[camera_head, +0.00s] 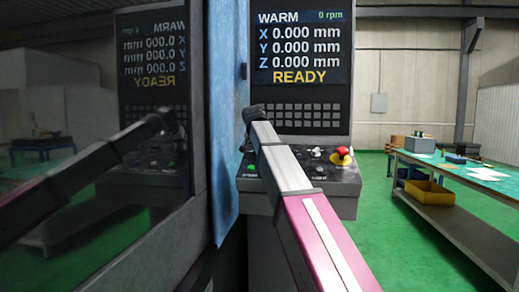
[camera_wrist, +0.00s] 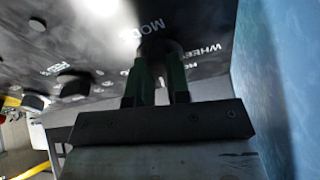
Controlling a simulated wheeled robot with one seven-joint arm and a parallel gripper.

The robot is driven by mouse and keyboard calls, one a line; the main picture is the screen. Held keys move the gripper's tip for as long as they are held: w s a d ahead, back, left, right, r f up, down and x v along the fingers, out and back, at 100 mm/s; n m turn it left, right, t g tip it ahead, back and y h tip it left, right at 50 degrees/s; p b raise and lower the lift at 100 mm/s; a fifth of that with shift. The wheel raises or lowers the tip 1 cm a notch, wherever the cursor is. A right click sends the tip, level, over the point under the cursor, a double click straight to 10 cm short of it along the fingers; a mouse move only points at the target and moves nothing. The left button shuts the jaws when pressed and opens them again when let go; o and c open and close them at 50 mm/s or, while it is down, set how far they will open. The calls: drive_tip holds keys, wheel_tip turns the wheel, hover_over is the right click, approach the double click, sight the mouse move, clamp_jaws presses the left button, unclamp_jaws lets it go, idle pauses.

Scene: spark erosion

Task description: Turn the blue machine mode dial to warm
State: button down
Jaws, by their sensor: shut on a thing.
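The mode dial (camera_wrist: 158,46) is a dark knob beside the printed word MODE in the wrist view. The fingers of my gripper (camera_wrist: 159,64) reach up to it, one on each side, and are shut on it. The dial's pointer is hidden, so its angle cannot be read there. In the head view my arm hides the dial and my fingers. The machine's screen (camera_head: 300,64) reads WARM at its top left, with 0 rpm, zero X, Y, Z values and READY.
The control panel (camera_head: 333,183) carries a red knob on yellow (camera_head: 341,156). A workbench (camera_head: 460,182) with a yellow bin (camera_head: 430,192) stands right. Green floor (camera_head: 400,255) lies clear between.

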drive_tip(key=shift+m, duration=0.9)
drive_tip(key=c, duration=1.1)
unclamp_jaws()
drive_tip(key=v, duration=1)
drive_tip(key=shift+s+a+r, duration=0.15)
drive_tip(key=shift+a+r, duration=0.1)
drive_tip(key=shift+r, duration=0.1)
